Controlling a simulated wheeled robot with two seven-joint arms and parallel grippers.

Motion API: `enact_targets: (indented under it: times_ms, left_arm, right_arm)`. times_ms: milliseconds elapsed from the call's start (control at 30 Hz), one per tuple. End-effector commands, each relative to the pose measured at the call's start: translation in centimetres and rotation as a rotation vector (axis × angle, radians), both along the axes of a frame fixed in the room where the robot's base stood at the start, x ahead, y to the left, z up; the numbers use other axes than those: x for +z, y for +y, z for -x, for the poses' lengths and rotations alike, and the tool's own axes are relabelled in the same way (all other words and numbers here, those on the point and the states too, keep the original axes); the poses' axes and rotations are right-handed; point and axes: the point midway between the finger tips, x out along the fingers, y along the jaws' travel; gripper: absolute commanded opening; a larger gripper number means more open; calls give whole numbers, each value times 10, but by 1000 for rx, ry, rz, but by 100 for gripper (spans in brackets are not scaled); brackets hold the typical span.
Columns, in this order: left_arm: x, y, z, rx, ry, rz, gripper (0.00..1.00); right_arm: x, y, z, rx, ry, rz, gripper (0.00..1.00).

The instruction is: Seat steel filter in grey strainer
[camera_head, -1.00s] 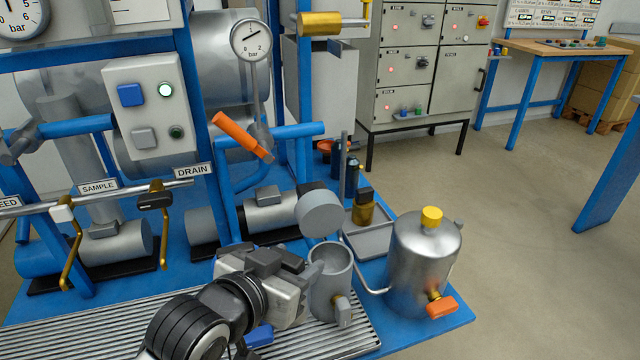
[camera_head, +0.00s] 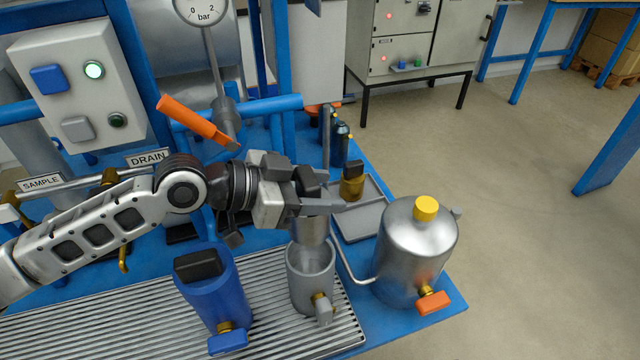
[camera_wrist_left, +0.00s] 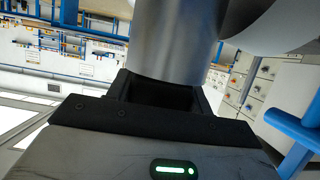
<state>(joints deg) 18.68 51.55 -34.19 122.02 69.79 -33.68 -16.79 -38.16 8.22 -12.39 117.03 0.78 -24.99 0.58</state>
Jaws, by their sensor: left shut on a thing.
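My left gripper (camera_head: 318,203) is shut on the steel filter (camera_head: 311,230), a smooth silvery cylinder. The filter hangs roughly upright under the fingers, over the mouth of the grey strainer (camera_head: 308,288). Its lower end overlaps the rim in the head view; I cannot tell how far it reaches inside. The grey strainer is an upright open cup with a brass and grey valve on its front. In the left wrist view the filter (camera_wrist_left: 172,40) stands between the dark jaws (camera_wrist_left: 160,98). My right gripper is not in view.
A blue strainer (camera_head: 214,290) with a black top stands left of the grey one, on the ribbed grate (camera_head: 270,325). A steel tank (camera_head: 415,255) with a yellow cap stands close on the right. A grey tray (camera_head: 362,222) lies behind.

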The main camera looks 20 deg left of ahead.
Motion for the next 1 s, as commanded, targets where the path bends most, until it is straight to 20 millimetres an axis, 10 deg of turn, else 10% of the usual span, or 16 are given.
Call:
enact_targets:
  times_ms: [1000]
  left_arm:
    - [-58, 1, 1, 4, -3, 0, 26]
  right_arm:
    - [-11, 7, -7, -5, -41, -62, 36]
